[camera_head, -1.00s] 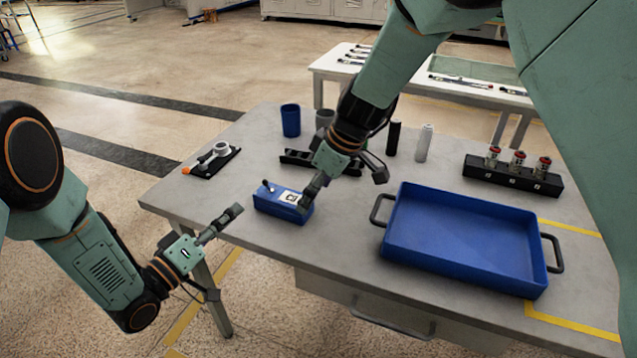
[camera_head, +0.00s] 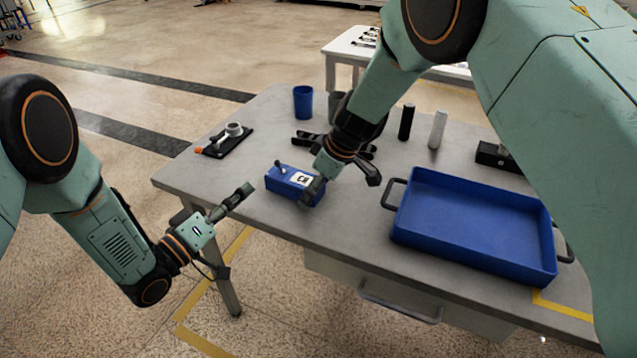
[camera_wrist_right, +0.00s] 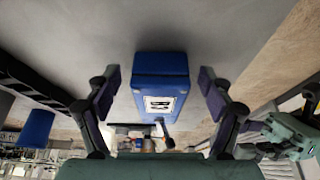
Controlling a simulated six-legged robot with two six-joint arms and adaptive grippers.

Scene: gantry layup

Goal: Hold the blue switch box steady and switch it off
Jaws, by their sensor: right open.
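The blue switch box (camera_head: 284,182) lies near the table's front edge, a white label and small dark lever on its top. In the right wrist view the box (camera_wrist_right: 160,72) sits between the fingers of my right gripper (camera_wrist_right: 160,88), label below the near blue face. That gripper is open, with a gap on each side of the box. In the head view my right gripper (camera_head: 313,188) is at the box's right end, partly covering it. My left gripper (camera_head: 243,194) is apart from the box, to its left, off the table's front edge; its finger gap is not clear.
A blue tray (camera_head: 410,240) with dark handles stands right of the box. A black fixture with a white ring part (camera_head: 227,140) lies at the left. A blue cup (camera_head: 303,102) and black (camera_head: 406,122) and grey (camera_head: 438,130) cylinders stand behind. Table near the box's left is bare.

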